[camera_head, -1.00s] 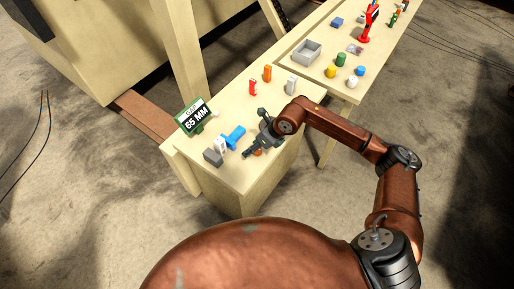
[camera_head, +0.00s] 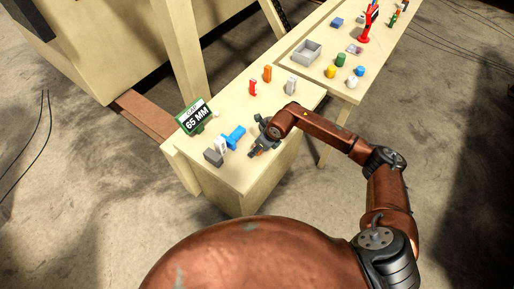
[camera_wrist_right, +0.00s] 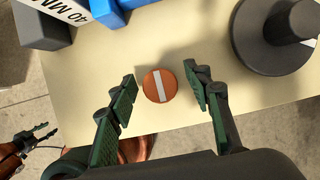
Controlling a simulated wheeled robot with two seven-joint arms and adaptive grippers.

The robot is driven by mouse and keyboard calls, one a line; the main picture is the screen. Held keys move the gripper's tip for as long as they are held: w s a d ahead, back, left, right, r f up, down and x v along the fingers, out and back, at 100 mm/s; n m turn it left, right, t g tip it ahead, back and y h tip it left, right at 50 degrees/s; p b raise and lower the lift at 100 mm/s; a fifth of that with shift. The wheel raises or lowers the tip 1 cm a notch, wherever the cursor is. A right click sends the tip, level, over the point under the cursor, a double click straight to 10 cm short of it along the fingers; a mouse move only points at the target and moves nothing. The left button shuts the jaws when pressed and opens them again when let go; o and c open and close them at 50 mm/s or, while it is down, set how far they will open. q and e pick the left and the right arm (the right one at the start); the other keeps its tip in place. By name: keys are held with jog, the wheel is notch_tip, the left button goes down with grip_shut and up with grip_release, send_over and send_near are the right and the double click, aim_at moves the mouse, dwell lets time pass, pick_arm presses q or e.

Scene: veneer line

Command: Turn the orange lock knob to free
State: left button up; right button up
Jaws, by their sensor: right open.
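The orange lock knob (camera_wrist_right: 149,84) shows in the right wrist view as a round disc with a white bar across its face. The bar runs nearly up and down in the picture, leaning slightly. My right gripper (camera_wrist_right: 160,74) is open, with one finger to each side of the knob and a gap on both sides.
A grey block (camera_head: 213,158), a white block (camera_head: 220,146) and a blue piece (camera_head: 235,135) stand left of the right gripper. A green sign (camera_head: 194,117) reads 65 MM. A dark round-based post (camera_wrist_right: 258,57) stands right of the knob in the wrist view.

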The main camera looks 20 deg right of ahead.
jog(key=c, duration=1.1)
jog(key=shift+f+n+b, duration=0.15)
jog(key=shift+n+b, duration=0.35)
jog(key=shift+b, duration=0.3)
jog(key=shift+c, duration=0.2)
jog(key=n+g+b, duration=0.1)
jog(key=n+b, duration=0.2)
jog(key=b, duration=0.1)
jog(key=n+g+y+b, duration=0.1)
jog(key=n+b, duration=0.2)
jog(key=b, duration=0.2)
jog(key=shift+f+n+y, duration=0.2)
jog(key=shift+n+y, duration=0.1)
jog(key=n+g+b, duration=0.1)
jog(key=n+b, duration=0.3)
jog(key=n+g+b, duration=0.2)
jog(key=n+b, duration=0.1)
jog(key=b, duration=0.2)
jog(key=shift+r+n, duration=0.1)
jog(key=shift+n, duration=0.3)
jog(key=shift+r+n+g+h+b, duration=0.2)
jog(key=shift+n+g+h+b, duration=0.35)
jog(key=shift+n+b, duration=0.75)
pick_arm(q)
jog(key=s+f, duration=0.3)
jog(key=f, duration=0.8)
jog(key=s+f+g, duration=0.1)
jog(key=s+f, duration=0.2)
jog(key=f, duration=0.8)
jog(key=shift+s, duration=0.1)
